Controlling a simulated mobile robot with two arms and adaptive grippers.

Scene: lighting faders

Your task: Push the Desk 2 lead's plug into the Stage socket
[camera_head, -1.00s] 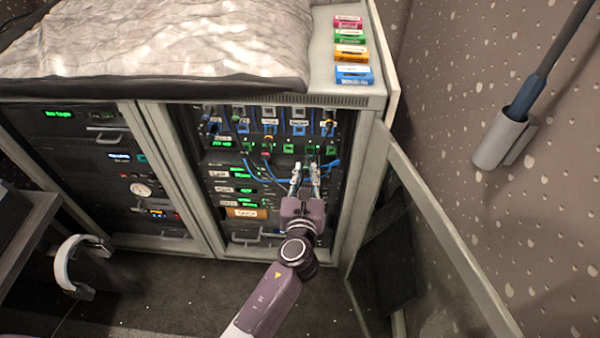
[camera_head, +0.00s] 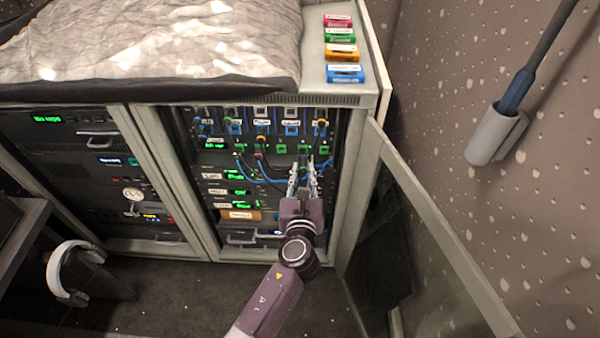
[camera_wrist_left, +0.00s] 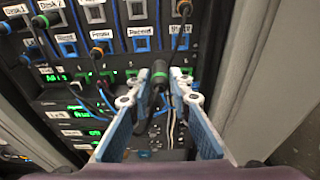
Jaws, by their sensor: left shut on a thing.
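My left gripper (camera_head: 303,166) reaches up to the open rack from below. Above is a row of blue-framed sockets (camera_wrist_left: 143,44) with white labels (camera_wrist_left: 141,31), too blurred for me to pick out Stage surely. My right gripper is not in view.
Other plugs with coloured rings and blue leads (camera_head: 262,178) hang across the panel to the left. The open cabinet door (camera_head: 430,225) stands to the right. Coloured boxes (camera_head: 344,57) lie on the cabinet top. Headphones (camera_head: 62,272) hang at lower left.

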